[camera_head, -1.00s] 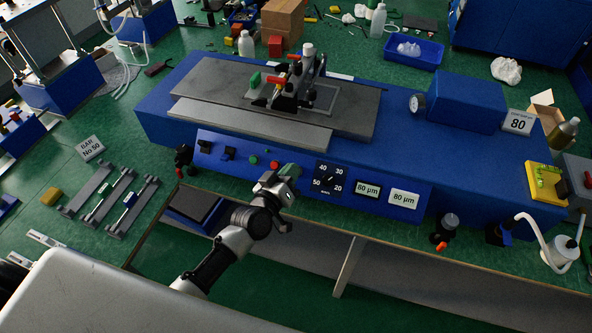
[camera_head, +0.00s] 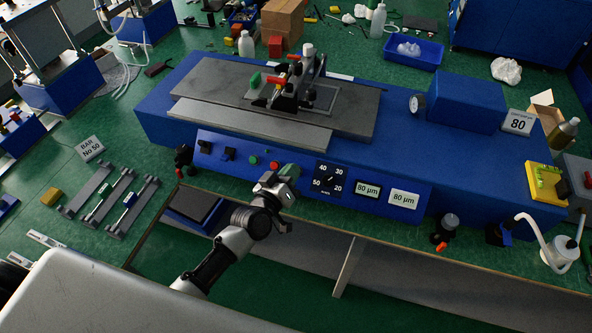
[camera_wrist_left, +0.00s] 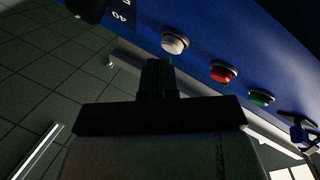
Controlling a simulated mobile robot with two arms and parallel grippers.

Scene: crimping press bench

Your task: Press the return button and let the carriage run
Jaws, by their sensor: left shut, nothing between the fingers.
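The blue machine's front panel carries a green button (camera_head: 254,160) and a red button (camera_head: 274,165). In the left wrist view a white button (camera_wrist_left: 175,42), a red button (camera_wrist_left: 222,73) and a green button (camera_wrist_left: 260,98) stand in a row. My left gripper (camera_head: 289,171) is shut and empty at the panel, right of the red button. In the wrist view its fingertips (camera_wrist_left: 157,64) are just below the white button; I cannot tell whether they touch. The white button is hidden in the head view. The carriage (camera_head: 292,92), with red handles, stands on the grey bed. My right gripper is not seen.
A dark knob post (camera_head: 448,225) stands near the bench's front edge. The bed right of the carriage is clear.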

